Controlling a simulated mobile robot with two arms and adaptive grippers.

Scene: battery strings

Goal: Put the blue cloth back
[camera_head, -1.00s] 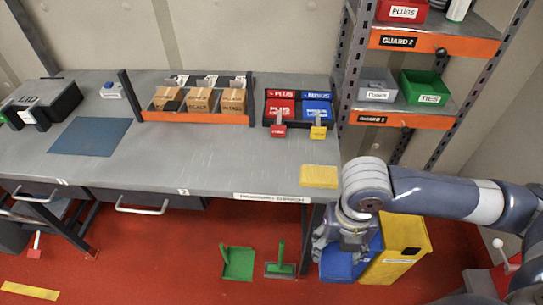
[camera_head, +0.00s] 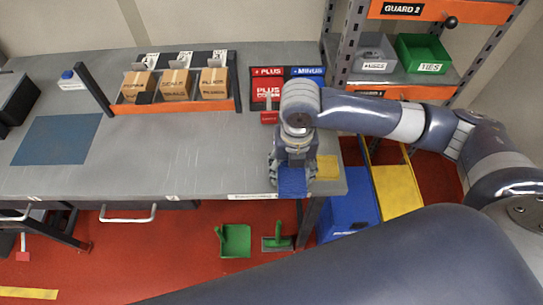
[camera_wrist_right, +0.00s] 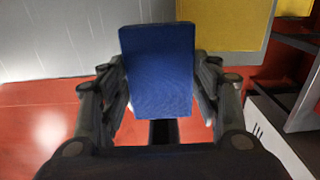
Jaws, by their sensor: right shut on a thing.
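The blue cloth (camera_head: 292,183) is a small flat blue rectangle held in my right gripper (camera_head: 291,176). It is at the table's front edge, just left of the yellow cloth (camera_head: 328,168), which lies flat on the table corner. In the right wrist view the blue cloth (camera_wrist_right: 158,70) stands out between the two fingers of my right gripper (camera_wrist_right: 160,90), which is shut on it. I cannot tell whether the cloth touches the table. My left gripper is out of view.
The grey table (camera_head: 200,150) has a blue mat (camera_head: 57,139) and an orange rack of boxes (camera_head: 180,105). Right of the table stand a blue bin (camera_head: 347,218) and a yellow bin (camera_head: 397,190) below the shelf. A green dustpan (camera_head: 235,241) and brush (camera_head: 279,240) are on the red floor.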

